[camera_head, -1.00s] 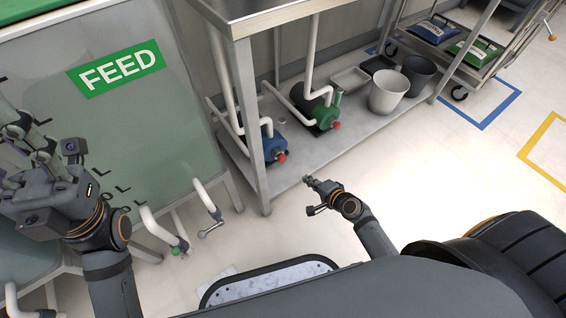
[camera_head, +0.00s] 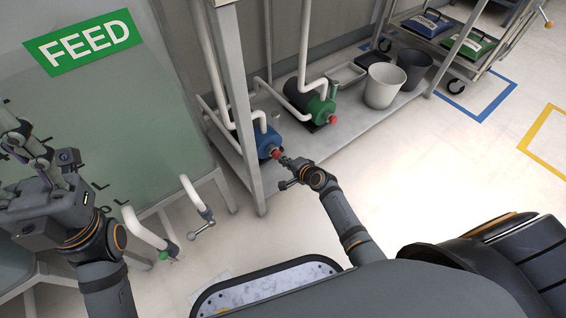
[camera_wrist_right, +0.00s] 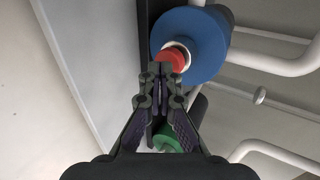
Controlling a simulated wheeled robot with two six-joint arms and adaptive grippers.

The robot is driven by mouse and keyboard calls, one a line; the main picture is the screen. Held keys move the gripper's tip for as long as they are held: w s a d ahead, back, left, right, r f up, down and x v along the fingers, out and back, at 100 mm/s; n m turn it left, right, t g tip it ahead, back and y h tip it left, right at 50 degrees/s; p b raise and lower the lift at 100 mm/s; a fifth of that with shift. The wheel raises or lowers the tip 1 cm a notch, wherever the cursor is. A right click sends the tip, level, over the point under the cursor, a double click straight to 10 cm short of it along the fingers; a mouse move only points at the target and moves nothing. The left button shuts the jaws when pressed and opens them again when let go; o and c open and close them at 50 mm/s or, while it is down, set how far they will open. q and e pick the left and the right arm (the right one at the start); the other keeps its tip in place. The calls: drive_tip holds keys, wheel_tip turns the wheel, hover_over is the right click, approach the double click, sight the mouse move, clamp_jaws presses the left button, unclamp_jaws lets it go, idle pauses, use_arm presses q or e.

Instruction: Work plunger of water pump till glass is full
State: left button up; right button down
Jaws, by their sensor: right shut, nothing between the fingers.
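A blue pump (camera_head: 265,138) with a red knob (camera_head: 277,154) on its front end stands on the low shelf. My right gripper (camera_head: 286,162) is shut and empty, with its tips at the red knob. In the right wrist view the blue pump end (camera_wrist_right: 208,45) and red knob (camera_wrist_right: 174,58) lie just beyond the fingertips (camera_wrist_right: 160,70); I cannot tell whether they touch. A green pump (camera_head: 321,106) with its own red knob (camera_head: 332,120) stands farther right. My left gripper (camera_head: 22,145) is at the left edge, in front of the tank; its jaw state is unclear. No glass shows.
A metal bench leg (camera_head: 236,105) stands just left of the blue pump. White pipes (camera_head: 303,60) rise behind the pumps. A white bucket (camera_head: 383,86) and a dark bucket (camera_head: 413,68) stand right. The FEED tank (camera_head: 110,110) is left.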

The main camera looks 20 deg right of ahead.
drive_tip(key=shift+w+a, duration=0.15)
drive_tip(key=shift+w, duration=0.2)
